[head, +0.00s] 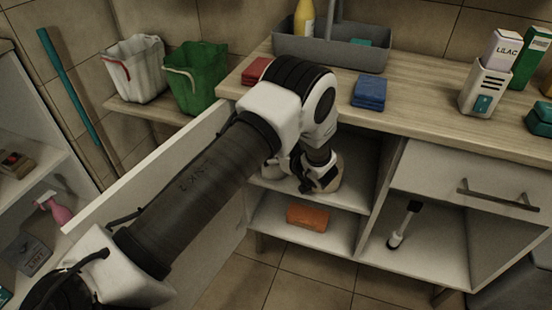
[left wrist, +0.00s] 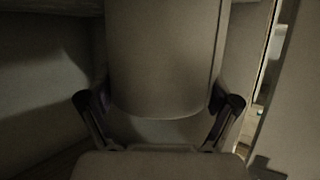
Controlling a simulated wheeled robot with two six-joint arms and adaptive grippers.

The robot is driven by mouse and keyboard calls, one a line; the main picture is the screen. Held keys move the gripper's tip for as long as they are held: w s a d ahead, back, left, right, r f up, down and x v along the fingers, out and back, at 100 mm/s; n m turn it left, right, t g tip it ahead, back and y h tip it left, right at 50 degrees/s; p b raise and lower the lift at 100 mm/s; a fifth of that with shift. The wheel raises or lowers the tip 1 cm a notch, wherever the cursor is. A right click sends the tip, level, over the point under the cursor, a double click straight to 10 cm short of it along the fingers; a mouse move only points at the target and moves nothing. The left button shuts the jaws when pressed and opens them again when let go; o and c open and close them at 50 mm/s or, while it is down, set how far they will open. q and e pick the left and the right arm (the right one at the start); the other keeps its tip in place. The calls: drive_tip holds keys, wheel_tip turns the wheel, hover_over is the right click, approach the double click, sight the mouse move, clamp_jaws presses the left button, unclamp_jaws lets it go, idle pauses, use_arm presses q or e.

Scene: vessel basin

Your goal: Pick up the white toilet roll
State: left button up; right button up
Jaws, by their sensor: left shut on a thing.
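The white toilet roll (left wrist: 165,50) fills the upper middle of the left wrist view as a large pale cylinder, looking grey in the shade. My left gripper (left wrist: 160,97) has one finger on each side of it and is shut on it. In the head view my left gripper (head: 318,182) is inside the open cabinet, at the upper shelf. There the roll is mostly hidden behind my wrist and fingers. I cannot tell whether it touches the shelf. My right gripper is not in view.
The open cabinet door (head: 160,165) stands left of my arm. An orange object (head: 307,216) lies on the lower shelf and a brush (head: 404,224) leans in the right compartment. The countertop (head: 420,115) above holds a grey caddy (head: 335,54), blue sponges (head: 369,92) and bottles.

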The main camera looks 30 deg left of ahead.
use_arm(q)
drive_tip(key=d+f+p+v, duration=0.1)
drive_tip(key=f+p+v, duration=0.2)
drive_tip(key=p+v, duration=1.5)
drive_tip(key=p, duration=0.2)
drive_tip(key=shift+s+p, duration=0.15)
drive_tip(key=shift+p, duration=0.25)
